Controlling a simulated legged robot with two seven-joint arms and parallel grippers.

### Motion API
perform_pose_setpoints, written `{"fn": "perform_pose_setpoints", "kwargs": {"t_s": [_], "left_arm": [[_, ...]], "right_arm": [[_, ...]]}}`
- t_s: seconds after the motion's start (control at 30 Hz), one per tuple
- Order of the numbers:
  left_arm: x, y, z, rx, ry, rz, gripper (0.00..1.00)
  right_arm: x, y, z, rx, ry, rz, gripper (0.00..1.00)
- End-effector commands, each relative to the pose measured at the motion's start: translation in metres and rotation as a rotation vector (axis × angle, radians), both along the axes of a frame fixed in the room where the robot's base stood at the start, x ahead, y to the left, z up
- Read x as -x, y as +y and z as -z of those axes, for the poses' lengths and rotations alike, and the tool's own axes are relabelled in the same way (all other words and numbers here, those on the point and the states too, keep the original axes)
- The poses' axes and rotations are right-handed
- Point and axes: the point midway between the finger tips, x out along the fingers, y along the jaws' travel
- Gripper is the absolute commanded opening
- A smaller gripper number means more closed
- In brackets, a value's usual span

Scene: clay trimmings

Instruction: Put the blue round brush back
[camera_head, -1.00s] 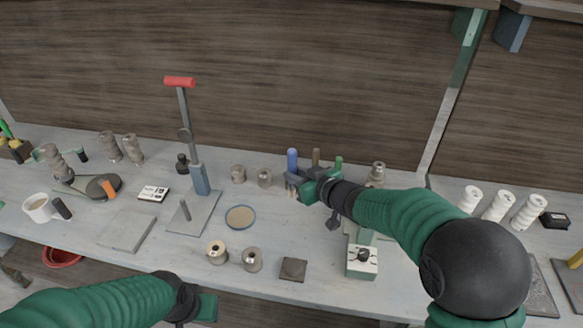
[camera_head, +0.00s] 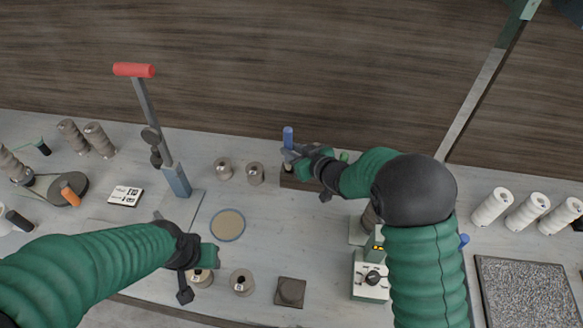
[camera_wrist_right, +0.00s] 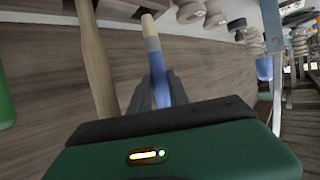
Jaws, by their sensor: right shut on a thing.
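The blue round brush (camera_head: 288,135) stands roughly upright at the back of the bench, its blue end above my right gripper (camera_head: 290,154). That gripper is shut on it. In the right wrist view, the brush (camera_wrist_right: 154,50) shows a blue shaft, grey band and pale tip between the fingers (camera_wrist_right: 156,95). A dark brown rack (camera_head: 297,182) lies directly below the gripper; whether the brush touches it I cannot tell. My left gripper (camera_head: 209,256) hangs over the front of the bench, its jaws unclear.
A wooden handle (camera_wrist_right: 95,60) and a green handle (camera_wrist_right: 5,100) stand beside the brush. Two spools (camera_head: 255,173) are left of the rack. A red-handled lever press (camera_head: 170,165) stands further left. A box with a dial (camera_head: 371,283) is near my right arm.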

Motion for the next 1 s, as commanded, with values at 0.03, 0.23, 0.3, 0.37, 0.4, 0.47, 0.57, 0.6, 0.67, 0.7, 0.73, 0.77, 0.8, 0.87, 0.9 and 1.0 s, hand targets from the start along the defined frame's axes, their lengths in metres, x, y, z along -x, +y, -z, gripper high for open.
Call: {"fn": "perform_pose_setpoints", "kwargs": {"t_s": [0.03, 0.23, 0.3, 0.37, 0.4, 0.47, 0.57, 0.6, 0.67, 0.7, 0.73, 0.77, 0.8, 0.87, 0.9, 1.0], "left_arm": [[0.000, 0.000, 0.001, 0.000, 0.000, 0.000, 0.42], [0.000, 0.000, 0.001, 0.000, -0.001, 0.000, 0.42], [0.000, 0.000, 0.001, 0.000, -0.001, 0.001, 0.42], [0.000, 0.000, 0.001, 0.000, -0.001, 0.001, 0.42], [0.000, 0.000, 0.001, 0.000, -0.001, 0.000, 0.42], [0.000, 0.000, 0.001, 0.000, -0.001, 0.000, 0.42], [0.000, 0.000, 0.002, 0.000, -0.001, 0.000, 0.42], [0.000, 0.000, 0.002, 0.000, -0.001, 0.000, 0.42], [0.000, 0.000, 0.002, 0.000, -0.001, 0.000, 0.42], [0.000, 0.000, 0.002, 0.000, -0.001, 0.000, 0.42], [0.000, 0.000, 0.002, 0.000, -0.001, 0.000, 0.42], [0.000, 0.000, 0.002, 0.000, -0.001, 0.000, 0.42], [0.000, 0.000, 0.002, 0.000, -0.001, 0.000, 0.42], [0.000, 0.000, 0.002, 0.000, -0.001, 0.000, 0.42], [0.000, 0.000, 0.001, 0.000, -0.001, 0.000, 0.42], [0.000, 0.000, 0.001, 0.000, -0.001, 0.000, 0.42]], "right_arm": [[0.000, -0.001, 0.014, 0.002, 0.002, 0.001, 0.00], [0.001, 0.001, 0.042, 0.003, 0.001, -0.001, 0.00], [0.001, 0.001, 0.055, 0.003, 0.002, 0.001, 0.00], [0.001, 0.000, 0.065, 0.003, 0.002, 0.001, 0.00], [0.001, 0.000, 0.069, 0.004, 0.003, 0.001, 0.00], [0.001, 0.000, 0.073, 0.005, 0.005, 0.001, 0.00], [0.002, 0.000, 0.075, 0.007, 0.011, -0.001, 0.00], [0.003, 0.000, 0.076, 0.006, 0.013, -0.001, 0.00], [0.002, 0.001, 0.076, 0.006, 0.012, -0.001, 0.29], [0.002, 0.000, 0.075, 0.005, 0.010, -0.001, 0.34], [0.002, 0.001, 0.074, 0.005, 0.009, -0.001, 0.38], [0.001, 0.000, 0.074, 0.005, 0.008, -0.001, 0.42], [0.001, 0.000, 0.073, 0.004, 0.006, -0.001, 0.44], [0.002, 0.000, 0.072, 0.004, 0.004, 0.000, 0.44], [0.002, 0.000, 0.071, 0.003, 0.003, 0.000, 0.44], [0.002, 0.000, 0.070, 0.003, 0.000, 0.000, 0.44]]}}
